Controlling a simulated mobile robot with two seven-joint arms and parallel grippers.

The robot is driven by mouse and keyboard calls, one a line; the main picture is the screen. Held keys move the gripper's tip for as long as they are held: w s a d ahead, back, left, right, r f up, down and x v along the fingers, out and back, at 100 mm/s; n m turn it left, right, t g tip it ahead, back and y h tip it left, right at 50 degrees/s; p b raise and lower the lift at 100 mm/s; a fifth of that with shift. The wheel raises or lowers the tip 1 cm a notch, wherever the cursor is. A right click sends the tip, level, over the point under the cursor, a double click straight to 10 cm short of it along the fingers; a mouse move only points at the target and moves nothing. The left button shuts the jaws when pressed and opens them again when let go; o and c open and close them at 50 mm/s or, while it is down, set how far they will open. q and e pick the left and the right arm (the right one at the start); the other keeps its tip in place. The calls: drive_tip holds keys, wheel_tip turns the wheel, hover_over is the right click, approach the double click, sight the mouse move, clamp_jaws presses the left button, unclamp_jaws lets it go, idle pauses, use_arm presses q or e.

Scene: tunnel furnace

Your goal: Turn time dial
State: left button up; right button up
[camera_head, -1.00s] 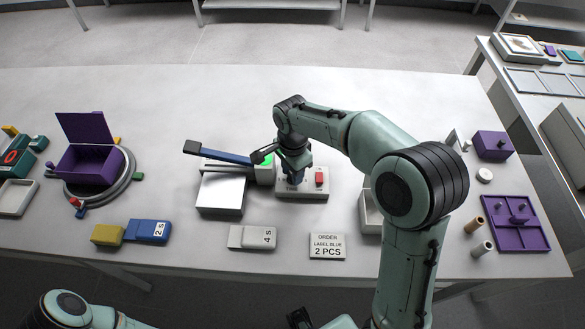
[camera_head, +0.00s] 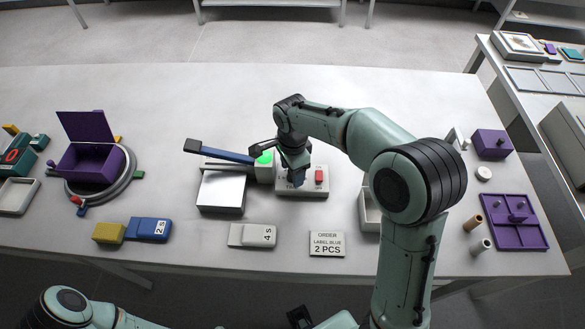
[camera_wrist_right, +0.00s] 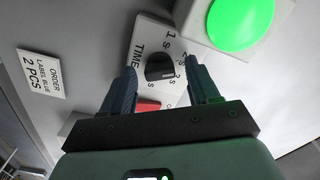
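The time dial is a black round knob (camera_wrist_right: 160,67) on a light panel (camera_wrist_right: 140,45) marked TIME, with seconds marks around it. In the head view, the panel box (camera_head: 312,194) stands mid-table, and my right gripper largely hides the dial there. My right gripper (camera_wrist_right: 162,72) is open, with one fingertip on each side of the dial. Gaps show between the knob and both fingers, so it is not clamped.
A red button (camera_head: 319,175) sits beside the dial. A green light (camera_head: 265,158) and a blue lever (camera_head: 225,154) stand just left of it. An order card (camera_head: 327,243) and a grey 4 S block (camera_head: 252,235) lie in front. Clear table lies behind.

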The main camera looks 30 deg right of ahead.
use_arm(q)
drive_tip(key=shift+w+r+p, duration=0.35)
drive_tip(key=shift+r+p, duration=0.15)
drive_tip(key=shift+r, duration=0.1)
drive_tip(key=shift+w+r+p, duration=0.3)
drive_tip(key=shift+r+p, duration=0.2)
drive_tip(key=shift+r, duration=0.1)
use_arm(e)
wheel_tip(320, 180, up, 13)
drive_tip(key=shift+r, duration=0.2)
